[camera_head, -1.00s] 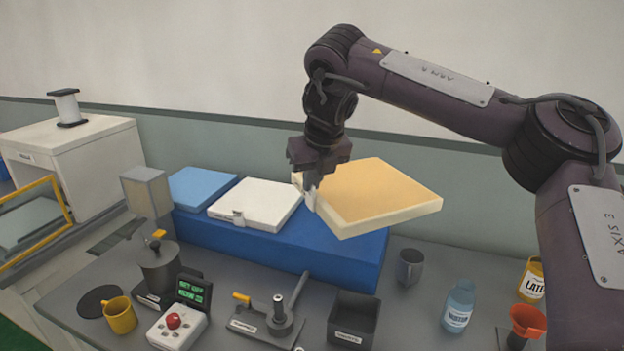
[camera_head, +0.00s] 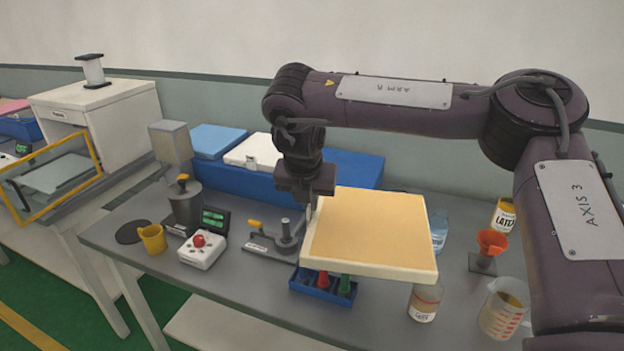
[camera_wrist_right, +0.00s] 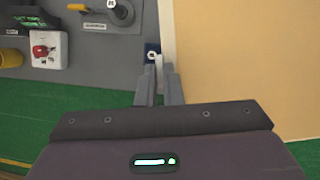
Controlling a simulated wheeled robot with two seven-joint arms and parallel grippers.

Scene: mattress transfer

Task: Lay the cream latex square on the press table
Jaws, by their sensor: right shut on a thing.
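The cream latex square (camera_head: 370,232) is a thick slab with a tan top, held up above the front right part of the grey workbench. My right gripper (camera_head: 309,208) is shut on its left edge. In the right wrist view the gripper (camera_wrist_right: 159,78) has its fingers at the pale edge of the cream square (camera_wrist_right: 245,60), which extends to the right. At the far left stands a station with a yellow-framed guard (camera_head: 22,215) around a grey flat plate (camera_head: 55,174); I cannot tell for certain that this is the press table. My left gripper is not in view.
A blue block (camera_head: 350,167) carries a white square (camera_head: 253,152) and a light blue one (camera_head: 215,140).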

